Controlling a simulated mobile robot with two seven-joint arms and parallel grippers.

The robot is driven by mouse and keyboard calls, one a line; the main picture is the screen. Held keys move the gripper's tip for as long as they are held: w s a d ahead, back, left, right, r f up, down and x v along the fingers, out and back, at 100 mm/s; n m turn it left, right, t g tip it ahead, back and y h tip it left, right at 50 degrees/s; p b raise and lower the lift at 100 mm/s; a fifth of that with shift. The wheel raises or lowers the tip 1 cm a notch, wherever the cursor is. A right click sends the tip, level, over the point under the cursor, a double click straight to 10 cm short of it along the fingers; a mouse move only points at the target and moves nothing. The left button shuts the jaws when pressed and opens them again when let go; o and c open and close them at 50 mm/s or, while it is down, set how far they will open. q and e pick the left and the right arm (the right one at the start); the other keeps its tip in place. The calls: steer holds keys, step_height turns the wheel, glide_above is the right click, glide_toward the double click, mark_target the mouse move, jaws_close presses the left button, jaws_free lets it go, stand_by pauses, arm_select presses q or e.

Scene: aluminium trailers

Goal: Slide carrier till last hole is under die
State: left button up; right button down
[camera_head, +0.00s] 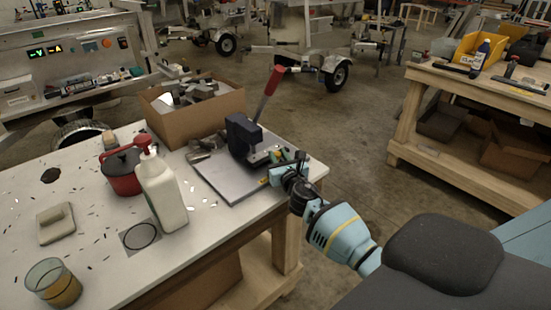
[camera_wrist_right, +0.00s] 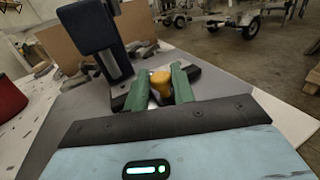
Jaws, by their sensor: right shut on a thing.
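A dark blue arbor press (camera_head: 240,138) with a long red lever (camera_head: 269,92) stands on a grey plate (camera_head: 222,180) near the table's right corner. Its column also shows in the right wrist view (camera_wrist_right: 90,28). My right gripper (camera_head: 283,166) is low in front of the press. In the right wrist view its green fingers (camera_wrist_right: 159,84) are shut on a yellow knob (camera_wrist_right: 160,80), which seems to belong to the carrier. The carrier's strip, its holes and the die cannot be made out behind my fingers. My left gripper is not in view.
A cardboard box (camera_head: 190,123) of metal parts stands behind the press. A white bottle (camera_head: 163,192), a red pot (camera_head: 124,174), and a glass (camera_head: 53,284) stand on the white table (camera_head: 95,245) to the left. Open floor lies beyond the right edge.

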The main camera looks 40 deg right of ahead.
steer(key=c, duration=1.2)
jaws_free()
steer(key=shift+s+a, duration=0.15)
steer(key=shift+s, duration=0.3)
steer(key=p+v, duration=0.1)
steer(key=v, duration=0.4)
steer(key=shift+s+a, duration=0.15)
steer(key=shift+s, duration=0.15)
steer(key=shift+s+a, duration=0.2)
steer(key=shift+s, duration=0.35)
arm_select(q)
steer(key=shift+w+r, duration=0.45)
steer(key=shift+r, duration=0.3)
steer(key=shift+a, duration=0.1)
